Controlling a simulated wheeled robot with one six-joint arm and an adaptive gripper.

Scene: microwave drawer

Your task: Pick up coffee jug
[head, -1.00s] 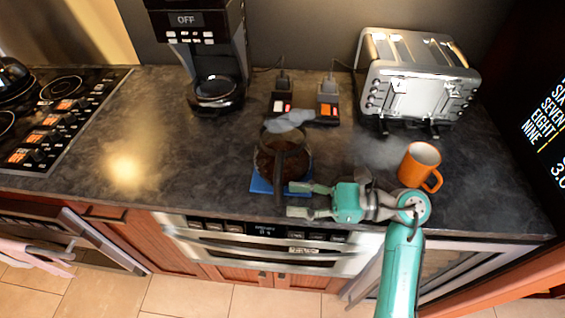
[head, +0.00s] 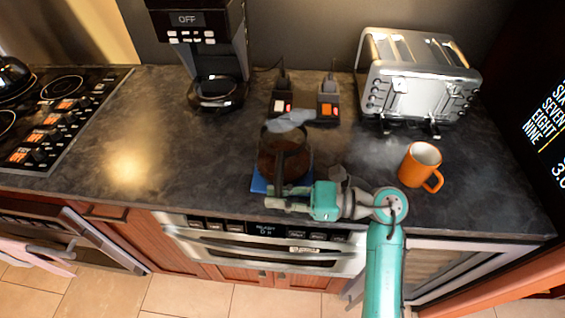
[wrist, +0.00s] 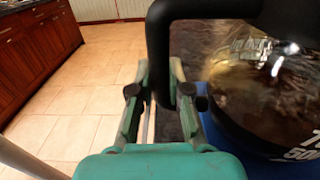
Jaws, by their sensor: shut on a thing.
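The coffee jug (head: 297,160) is glass with a black handle and dark coffee inside. It stands on a blue mat (head: 259,186) near the front edge of the counter. In the wrist view the jug's glass body (wrist: 262,85) fills the right side, and its black handle (wrist: 158,50) comes down between the fingers. My teal gripper (head: 291,197) is at the handle on the jug's front side. In the wrist view my gripper (wrist: 160,95) is shut on the handle. The handle's lower end is partly hidden in the head view by the fingers.
An orange mug (head: 418,165) stands to the right. A toaster (head: 415,85) is at the back right. A coffee maker (head: 205,45) reading OFF stands at the back left. A stovetop (head: 60,110) is at the far left. The counter left of the jug is clear.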

